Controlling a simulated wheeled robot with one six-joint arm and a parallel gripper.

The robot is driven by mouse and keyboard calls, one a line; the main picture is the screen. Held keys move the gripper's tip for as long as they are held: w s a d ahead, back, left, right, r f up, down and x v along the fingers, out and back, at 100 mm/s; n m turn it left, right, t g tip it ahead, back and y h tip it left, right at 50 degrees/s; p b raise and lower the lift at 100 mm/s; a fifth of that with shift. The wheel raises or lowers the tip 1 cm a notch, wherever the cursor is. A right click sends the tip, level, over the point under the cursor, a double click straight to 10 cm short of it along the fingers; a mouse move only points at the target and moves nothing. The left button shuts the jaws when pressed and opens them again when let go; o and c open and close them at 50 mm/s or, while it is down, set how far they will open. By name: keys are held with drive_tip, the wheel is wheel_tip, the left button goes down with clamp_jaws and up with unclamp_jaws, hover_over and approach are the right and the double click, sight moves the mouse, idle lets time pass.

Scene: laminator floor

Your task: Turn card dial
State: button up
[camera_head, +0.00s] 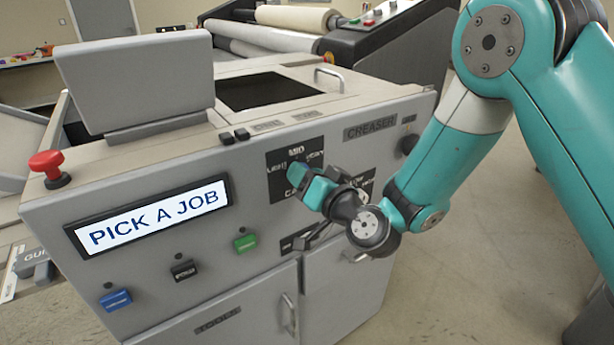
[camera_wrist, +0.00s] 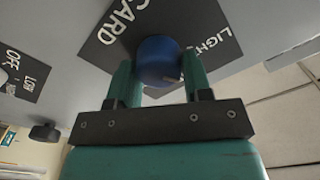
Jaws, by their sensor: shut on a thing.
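The card dial is a round blue knob (camera_wrist: 158,52) on a black plate marked CARD and LIGHT in the wrist view. In the head view this plate (camera_head: 278,183) is on the grey machine's front panel, with MID at its top. My gripper (camera_head: 303,180) is at the plate there and hides the knob. In the wrist view my gripper's teal fingers (camera_wrist: 160,78) are shut on the knob, one on each side. A small light mark shows low on the knob, but I cannot tell which word it points to.
A screen (camera_head: 152,216) reads PICK A JOB. Blue (camera_head: 116,300), black (camera_head: 184,270) and green (camera_head: 245,243) buttons sit below it. A red mushroom button (camera_head: 48,165) is at the left corner. Another knob (camera_wrist: 45,132) and an OFF/LOW plate (camera_wrist: 18,75) are beside the dial.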

drive_tip(key=m, duration=0.5)
drive_tip(key=shift+f, duration=0.25)
drive_tip(key=shift+s+m, duration=0.1)
drive_tip(key=shift+m, duration=0.2)
drive_tip(key=o, duration=0.9)
drive_tip(key=shift+r, duration=0.1)
drive_tip(key=shift+d, duration=0.1)
